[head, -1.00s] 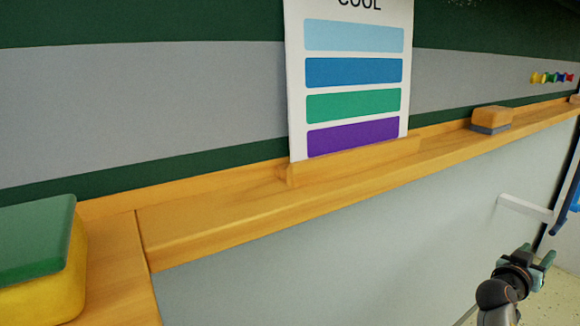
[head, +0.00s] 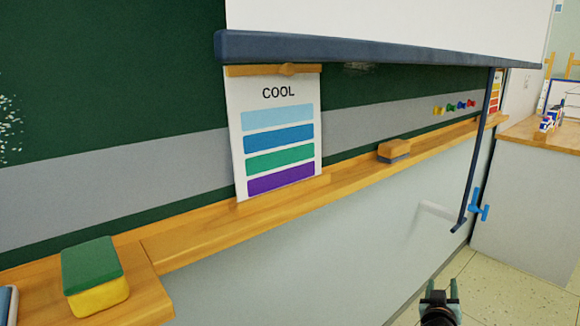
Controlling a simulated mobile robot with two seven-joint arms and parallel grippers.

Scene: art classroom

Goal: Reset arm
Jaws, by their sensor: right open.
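My right gripper (head: 440,292) shows at the bottom right of the head view. Its two fingers point up in the picture and stand apart, with nothing visible between them. It is over the floor, in front of the pale wall and apart from the ledge. My left gripper is not in view.
A wooden ledge (head: 215,232) runs along the green board. It holds a green and yellow sponge (head: 95,277), a COOL colour chart (head: 278,130) and an eraser (head: 394,150). A dark pole (head: 478,150) hangs from the white screen (head: 400,22). A counter (head: 535,140) stands at right.

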